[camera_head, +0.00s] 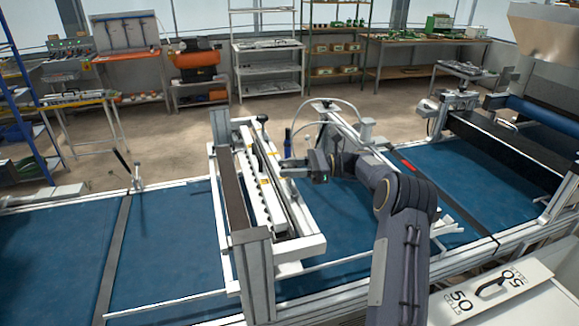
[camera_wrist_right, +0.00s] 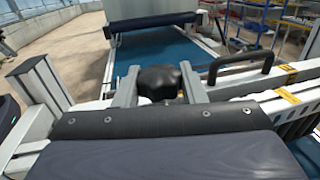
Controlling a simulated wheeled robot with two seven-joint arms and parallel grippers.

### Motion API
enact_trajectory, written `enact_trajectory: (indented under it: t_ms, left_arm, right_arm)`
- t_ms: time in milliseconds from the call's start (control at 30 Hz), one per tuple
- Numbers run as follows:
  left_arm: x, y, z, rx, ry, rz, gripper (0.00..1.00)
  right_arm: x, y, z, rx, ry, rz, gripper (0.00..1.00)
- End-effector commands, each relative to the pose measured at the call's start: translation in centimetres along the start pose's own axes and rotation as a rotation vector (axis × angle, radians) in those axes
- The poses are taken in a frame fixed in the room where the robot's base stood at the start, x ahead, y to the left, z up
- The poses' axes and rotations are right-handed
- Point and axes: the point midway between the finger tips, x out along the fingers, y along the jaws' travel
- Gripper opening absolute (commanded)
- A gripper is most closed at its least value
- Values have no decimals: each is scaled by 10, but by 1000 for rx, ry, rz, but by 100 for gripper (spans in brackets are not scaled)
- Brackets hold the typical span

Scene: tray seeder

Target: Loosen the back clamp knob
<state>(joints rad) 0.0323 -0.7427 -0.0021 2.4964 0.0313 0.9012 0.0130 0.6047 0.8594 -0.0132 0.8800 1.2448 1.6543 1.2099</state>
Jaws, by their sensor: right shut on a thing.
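The back clamp knob (camera_wrist_right: 158,82) is a black lobed knob. In the right wrist view it sits between the two grey fingers of my right gripper (camera_wrist_right: 158,88), which is shut on it. In the head view my right gripper (camera_head: 285,169) reaches left to the right side of the white seeder frame (camera_head: 305,243), above the blue belt. I cannot make out the knob clearly there, as the gripper covers that spot. My left gripper is in neither view.
A black arched handle (camera_wrist_right: 242,64) stands close to the right of the gripper in the wrist view. The blue belt (camera_head: 165,235) is clear on the left. A white plate marked 50 (camera_head: 520,290) lies at the lower right. Shelves and benches stand far behind.

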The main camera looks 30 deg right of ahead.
Motion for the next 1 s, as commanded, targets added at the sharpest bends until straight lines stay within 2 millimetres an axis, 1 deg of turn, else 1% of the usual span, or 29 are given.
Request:
enact_trajectory:
  t_ms: [167,200,300,367,667,767,1000]
  left_arm:
    - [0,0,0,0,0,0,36]
    - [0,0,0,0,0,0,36]
    - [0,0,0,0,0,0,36]
    - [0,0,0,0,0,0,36]
    - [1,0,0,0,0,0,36]
    - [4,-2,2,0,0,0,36]
    - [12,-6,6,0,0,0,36]
  right_arm:
    - [0,0,2,-2,-2,0,14]
    - [0,0,2,-2,-2,0,38]
    - [0,0,1,-2,-2,0,52]
    - [0,0,1,-2,-2,0,58]
    - [-2,0,0,-1,-1,-1,58]
    - [-12,0,-1,-2,-1,-2,58]
    - [-54,0,-2,-3,0,-4,58]
